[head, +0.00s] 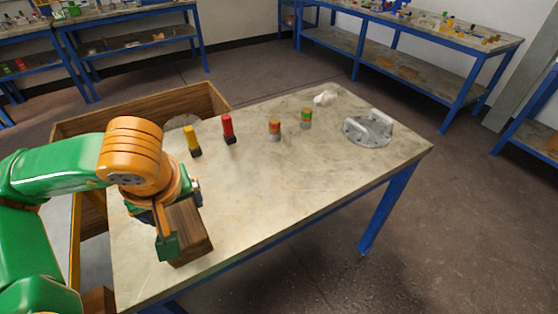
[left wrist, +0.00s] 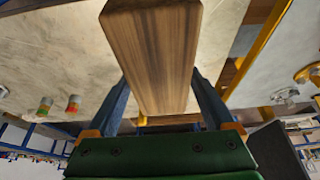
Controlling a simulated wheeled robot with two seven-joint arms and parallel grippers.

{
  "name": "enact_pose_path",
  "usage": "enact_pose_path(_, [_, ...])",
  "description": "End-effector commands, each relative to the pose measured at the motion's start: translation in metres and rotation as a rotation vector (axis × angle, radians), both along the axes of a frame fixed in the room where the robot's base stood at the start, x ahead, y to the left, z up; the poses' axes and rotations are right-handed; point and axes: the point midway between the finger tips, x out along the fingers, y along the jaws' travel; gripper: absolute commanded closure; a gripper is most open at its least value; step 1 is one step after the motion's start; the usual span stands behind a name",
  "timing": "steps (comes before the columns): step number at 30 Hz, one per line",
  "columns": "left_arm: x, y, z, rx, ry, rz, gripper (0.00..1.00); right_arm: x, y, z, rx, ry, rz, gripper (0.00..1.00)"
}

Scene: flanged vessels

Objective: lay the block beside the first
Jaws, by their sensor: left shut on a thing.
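A brown wooden block (head: 191,228) is held in my left gripper (head: 178,235) over the near left part of the table (head: 270,190). A green finger pad lies along the block's near left side. Whether the block touches the tabletop I cannot tell. In the left wrist view the block (left wrist: 152,55) lies lengthwise between the two blue fingers (left wrist: 162,100). A brown wooden piece (head: 98,301) shows at the lower left, below the tabletop; I cannot tell if it is a block. No other block shows on the table. My right gripper is out of view.
A yellow-topped marker (head: 192,141), a red one (head: 228,129), two banded cans (head: 275,129) (head: 306,118), a white crumpled lump (head: 325,98) and a flanged lid with handles (head: 368,128) stand along the back. A wooden crate (head: 85,126) is behind. The table's middle is clear.

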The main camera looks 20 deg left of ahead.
Motion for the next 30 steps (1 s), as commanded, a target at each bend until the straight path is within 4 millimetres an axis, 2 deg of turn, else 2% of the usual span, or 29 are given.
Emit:
enact_pose_path(2, [0.006, -0.001, -0.005, -0.001, 0.001, -0.002, 0.90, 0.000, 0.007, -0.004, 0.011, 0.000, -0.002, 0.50])
enact_pose_path(4, [0.022, -0.003, -0.015, -0.003, 0.003, -0.002, 0.90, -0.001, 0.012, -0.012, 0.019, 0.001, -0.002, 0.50])
enact_pose_path(10, [0.088, -0.009, -0.046, -0.006, 0.007, -0.001, 0.90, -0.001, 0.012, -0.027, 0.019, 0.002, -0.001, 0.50])
enact_pose_path(12, [0.104, -0.011, -0.068, -0.005, 0.008, -0.003, 0.90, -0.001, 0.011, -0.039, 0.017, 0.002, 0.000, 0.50])
enact_pose_path(15, [0.122, -0.011, -0.085, -0.002, 0.006, -0.003, 0.90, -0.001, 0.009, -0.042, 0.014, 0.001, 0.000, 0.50])
enact_pose_path(19, [0.135, -0.012, -0.094, -0.002, 0.003, -0.002, 0.90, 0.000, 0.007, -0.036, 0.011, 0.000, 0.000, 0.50])
enact_pose_path(25, [0.139, -0.011, -0.127, 0.001, 0.004, -0.003, 0.90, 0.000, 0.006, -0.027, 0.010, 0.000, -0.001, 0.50])
enact_pose_path(30, [0.140, -0.011, -0.130, 0.001, -0.002, -0.004, 0.90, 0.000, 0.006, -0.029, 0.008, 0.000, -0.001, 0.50])
